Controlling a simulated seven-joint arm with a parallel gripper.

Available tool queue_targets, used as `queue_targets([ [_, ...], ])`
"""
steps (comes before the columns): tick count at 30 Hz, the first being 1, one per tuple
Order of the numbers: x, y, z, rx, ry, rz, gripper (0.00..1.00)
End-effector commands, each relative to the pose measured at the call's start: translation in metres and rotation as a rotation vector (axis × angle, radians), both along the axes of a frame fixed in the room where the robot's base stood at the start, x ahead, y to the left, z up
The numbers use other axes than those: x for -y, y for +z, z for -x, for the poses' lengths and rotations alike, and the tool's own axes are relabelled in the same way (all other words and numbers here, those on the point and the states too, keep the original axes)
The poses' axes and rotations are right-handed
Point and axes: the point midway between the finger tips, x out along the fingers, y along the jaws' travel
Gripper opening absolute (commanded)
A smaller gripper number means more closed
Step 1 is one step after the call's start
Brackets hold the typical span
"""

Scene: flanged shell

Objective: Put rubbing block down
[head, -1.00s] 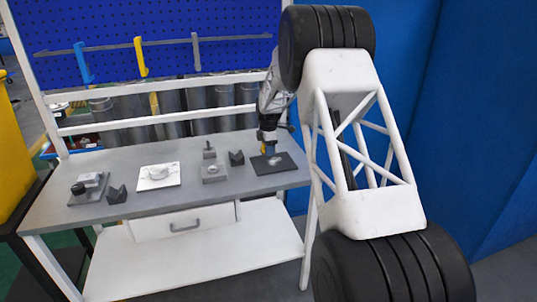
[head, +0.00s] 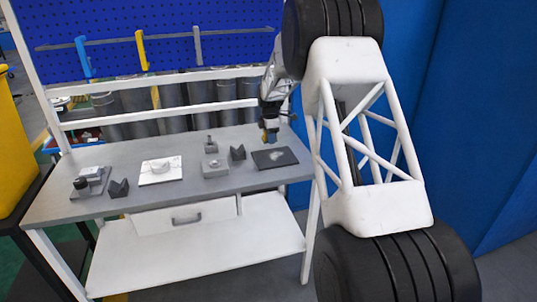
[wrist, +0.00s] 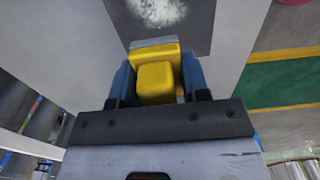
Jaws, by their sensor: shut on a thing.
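My gripper (wrist: 156,88) is shut on a yellow rubbing block (wrist: 157,82), held between its two blue-grey fingers in the wrist view. In the head view the block (head: 269,137) is a small yellow spot under my gripper (head: 269,130). It appears to be above the back part of a dark mat (head: 292,155) at the right end of the bench. The mat has a whitish patch on it and also shows in the wrist view (wrist: 190,38). A thin grey layer lies along the block's far edge. I cannot tell whether the block touches anything.
On the grey bench (head: 135,208) stand a dark V-shaped block (head: 237,153), a light square block (head: 215,168), a small post on a base (head: 210,146), a white plate with a round part (head: 160,170), another V-block (head: 119,188) and a clamp-like fixture (head: 88,182).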

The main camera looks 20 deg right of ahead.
Motion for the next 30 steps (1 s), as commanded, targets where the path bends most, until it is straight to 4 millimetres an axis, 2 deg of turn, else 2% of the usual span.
queue_targets([
  [8,-0.011,-0.001,0.014,-0.001,0.0,0.0,0.12],
  [13,-0.027,-0.003,0.037,0.0,0.002,0.0,0.12],
  [20,-0.055,-0.009,0.083,0.0,0.001,0.0,0.12],
  [30,-0.093,-0.021,0.161,0.0,0.002,0.0,0.12],
])
